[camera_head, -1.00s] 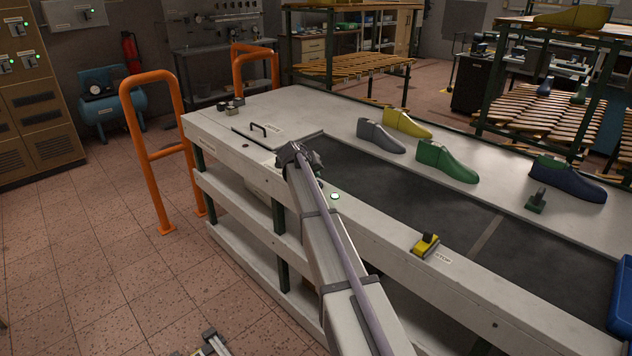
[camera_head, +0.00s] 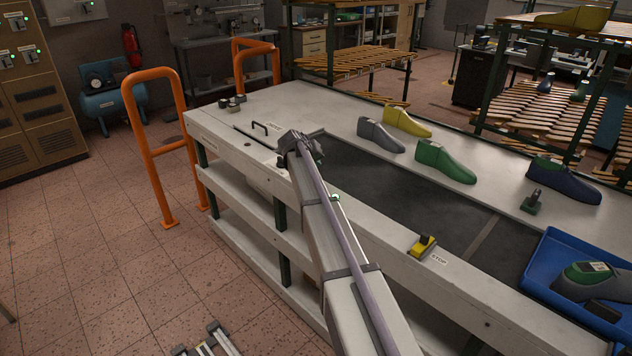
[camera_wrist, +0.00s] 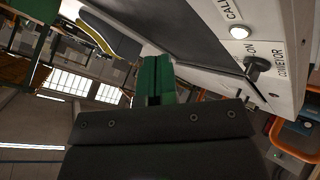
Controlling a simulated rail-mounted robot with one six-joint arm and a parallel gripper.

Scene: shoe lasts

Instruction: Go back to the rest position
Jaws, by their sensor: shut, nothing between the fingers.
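My gripper shows in the wrist view as two green fingers (camera_wrist: 156,72) shut against each other, with nothing between them. In the head view my arm reaches up over the front edge of the long bench (camera_head: 460,290). My gripper is hidden behind the arm's end there. In the wrist view, a lit white button (camera_wrist: 239,32) marked CALL and a black knob (camera_wrist: 257,65) marked CONVEYOR are to the right of the fingers, apart from them.
A blue tray (camera_head: 562,243) holding a dark green-topped last (camera_head: 590,282) is on the dark belt. Grey (camera_head: 380,136), yellow (camera_head: 406,121), green (camera_head: 445,161) and navy (camera_head: 563,181) lasts stand along the far side. A yellow stop switch (camera_head: 422,246) and orange rails (camera_head: 158,150) are nearby.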

